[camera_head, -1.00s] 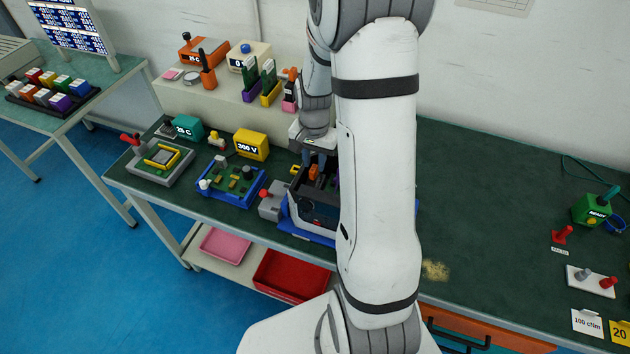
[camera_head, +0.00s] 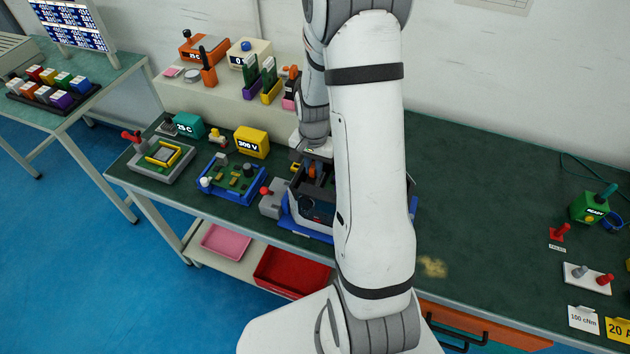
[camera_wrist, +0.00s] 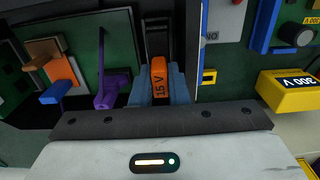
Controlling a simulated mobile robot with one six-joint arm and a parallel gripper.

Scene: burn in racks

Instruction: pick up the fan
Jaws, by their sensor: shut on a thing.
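My gripper (camera_wrist: 159,92) is shut on an upright orange grip marked 15 V (camera_wrist: 159,72), with one blue finger on each side in the wrist view. A dark part shows just beyond the orange grip; whether this piece is the fan I cannot tell. In the head view my gripper (camera_head: 312,160) is low in the open dark chassis (camera_head: 316,209) on a blue base, and the orange piece (camera_head: 312,171) shows small there. My arm hides the chassis's right part. A purple part (camera_wrist: 110,88) and another orange part (camera_wrist: 58,68) stand left in the wrist view.
A grey block with a red knob (camera_head: 272,198) adjoins the chassis. A blue board fixture (camera_head: 232,180) and a yellow 300 V box (camera_head: 251,142) stand left of it. A raised shelf (camera_head: 215,100) with parts is behind.

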